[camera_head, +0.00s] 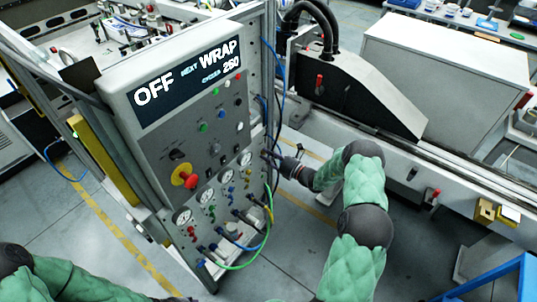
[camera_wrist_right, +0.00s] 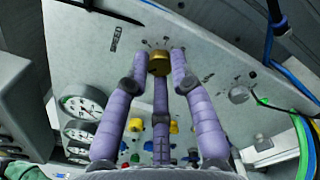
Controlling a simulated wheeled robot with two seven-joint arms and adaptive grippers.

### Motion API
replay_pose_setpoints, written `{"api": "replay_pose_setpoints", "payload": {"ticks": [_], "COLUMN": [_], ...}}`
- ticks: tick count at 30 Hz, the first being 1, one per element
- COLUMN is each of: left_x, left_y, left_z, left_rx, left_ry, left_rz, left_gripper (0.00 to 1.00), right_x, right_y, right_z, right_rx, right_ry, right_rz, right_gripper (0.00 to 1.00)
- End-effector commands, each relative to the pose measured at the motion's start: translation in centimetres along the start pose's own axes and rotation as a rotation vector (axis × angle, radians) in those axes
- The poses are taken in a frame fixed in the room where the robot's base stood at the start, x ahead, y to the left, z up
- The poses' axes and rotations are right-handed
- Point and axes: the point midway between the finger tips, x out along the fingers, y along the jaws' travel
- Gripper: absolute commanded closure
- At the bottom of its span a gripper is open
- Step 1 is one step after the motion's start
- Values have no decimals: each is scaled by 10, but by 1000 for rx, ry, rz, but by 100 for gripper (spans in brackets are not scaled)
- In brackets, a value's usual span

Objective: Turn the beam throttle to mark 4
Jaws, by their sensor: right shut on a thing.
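A small brass-coloured round knob (camera_wrist_right: 159,62) sits on the grey panel in the right wrist view; it looks like the beam throttle. The purple fingers of my right gripper (camera_wrist_right: 160,58) are closed around it, one on each side and one below. Small marks around the knob are too small to read. In the head view my right gripper (camera_head: 273,159) reaches the right edge of the control cabinet (camera_head: 165,130), and the knob is hidden there. My left arm shows at the lower left, but its gripper is out of the picture.
The cabinet front has a screen reading OFF and WRAP (camera_head: 188,80), a red and yellow stop button (camera_head: 184,177) and several gauges (camera_head: 206,196). Coloured hoses (camera_head: 240,262) loop below them. In the wrist view, gauges (camera_wrist_right: 82,102) stand left of the fingers and cables (camera_wrist_right: 292,82) hang right.

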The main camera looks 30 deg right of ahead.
Motion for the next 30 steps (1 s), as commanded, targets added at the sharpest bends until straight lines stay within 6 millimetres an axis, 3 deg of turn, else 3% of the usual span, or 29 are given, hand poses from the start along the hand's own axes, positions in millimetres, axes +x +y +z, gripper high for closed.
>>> {"api": "replay_pose_setpoints", "payload": {"ticks": [12, 30], "left_x": [-7, -8], "left_y": [2, 3], "left_z": [0, 0], "left_rx": [0, 0], "left_ry": [0, 0], "left_rz": [0, 0], "left_gripper": [60, 60], "right_x": [-1, -1], "right_y": [0, 0], "right_z": [-2, -3], "right_rx": [274, 352], "right_ry": [2, 3], "right_rz": [-2, -3], "right_gripper": [100, 100]}}
